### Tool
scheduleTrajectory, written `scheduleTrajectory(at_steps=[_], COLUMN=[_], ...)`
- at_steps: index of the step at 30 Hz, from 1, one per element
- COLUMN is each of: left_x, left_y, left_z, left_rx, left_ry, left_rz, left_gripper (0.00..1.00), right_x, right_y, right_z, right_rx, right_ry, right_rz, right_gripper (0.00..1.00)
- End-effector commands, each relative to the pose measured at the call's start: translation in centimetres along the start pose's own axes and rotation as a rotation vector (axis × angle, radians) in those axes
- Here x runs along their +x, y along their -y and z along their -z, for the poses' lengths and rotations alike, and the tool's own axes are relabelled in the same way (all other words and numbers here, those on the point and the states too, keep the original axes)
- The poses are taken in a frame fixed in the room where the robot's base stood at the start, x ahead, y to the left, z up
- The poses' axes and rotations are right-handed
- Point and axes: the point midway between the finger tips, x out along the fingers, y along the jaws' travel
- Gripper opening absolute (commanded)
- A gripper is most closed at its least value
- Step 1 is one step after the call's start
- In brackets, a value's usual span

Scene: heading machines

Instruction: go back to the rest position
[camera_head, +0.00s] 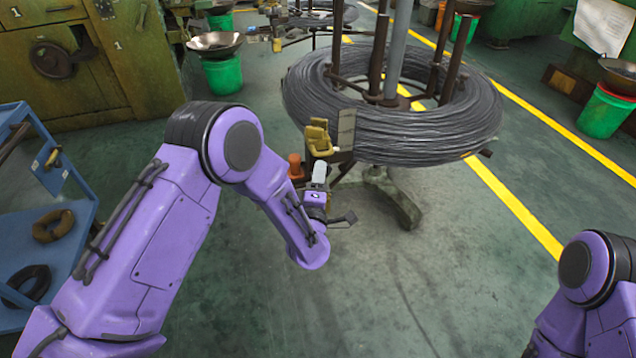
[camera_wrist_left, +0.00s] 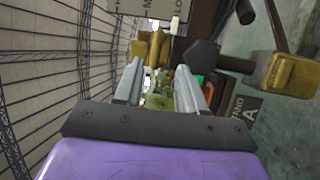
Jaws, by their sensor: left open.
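My left arm (camera_head: 165,235), purple with black joints, reaches from the lower left toward the middle. Its gripper (camera_head: 319,174) is in front of the wire coil stand, just below a yellow fixture (camera_head: 319,138). In the left wrist view the two grey fingers (camera_wrist_left: 160,88) are apart, with nothing held between them. Yellow and dark parts show beyond the fingertips. My right arm (camera_head: 590,290) shows only partly at the lower right, and its gripper is out of view.
A large coil of grey wire (camera_head: 300,95) sits on a stand with upright posts. An orange part (camera_head: 296,166) is beside my left gripper. A blue cart (camera_head: 75,215) stands at left, and a green machine (camera_head: 110,75) behind. The floor at lower middle is clear.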

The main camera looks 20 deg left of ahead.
Motion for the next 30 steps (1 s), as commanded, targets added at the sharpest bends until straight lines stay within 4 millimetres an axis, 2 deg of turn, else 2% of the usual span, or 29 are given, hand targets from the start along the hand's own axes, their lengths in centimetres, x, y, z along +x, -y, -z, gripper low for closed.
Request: scheduleTrajectory(at_steps=[3, 7, 21, 24, 26, 27, 29, 30], left_x=[-2.2, -3.3, -3.5, -3.6, -5.1, -6.9, -10.6, -13.4], left_y=[0.1, 0.1, 0.1, 0.8, 3.2, 5.2, 7.9, 9.4], left_z=[-0.1, 0.0, 0.0, -0.6, -0.6, 0.4, 2.6, 4.3], left_rx=[0.002, 0.001, 0.003, 0.115, 0.301, 0.452, 0.654, 0.765], left_ry=[0.003, 0.0, -0.001, 0.039, 0.107, 0.166, 0.262, 0.328], left_rz=[0.002, 0.001, 0.0, 0.039, 0.143, 0.247, 0.418, 0.53], left_gripper=[0.4, 0.4, 0.4, 0.4, 0.4, 0.4, 0.4, 0.4], right_x=[0.1, 0.1, 0.1, 0.1, 0.1, -0.5, -1.9, -2.8], right_y=[0.0, 0.0, 0.0, 0.0, 0.0, -0.1, -0.2, -0.3], right_z=[-0.1, -0.1, -0.1, -0.1, 0.0, 0.2, 0.8, 1.2], right_rx=[0.0, 0.0, 0.0, 0.0, 0.0, 0.0, 0.0, 0.0], right_ry=[0.0, 0.0, 0.0, 0.0, 0.0, 0.0, 0.0, 0.0], right_rz=[0.0, 0.0, 0.0, 0.0, 0.0, 0.0, 0.0, 0.0], right_gripper=[0.43, 0.43, 0.43, 0.43, 0.43, 0.43, 0.43, 0.43])
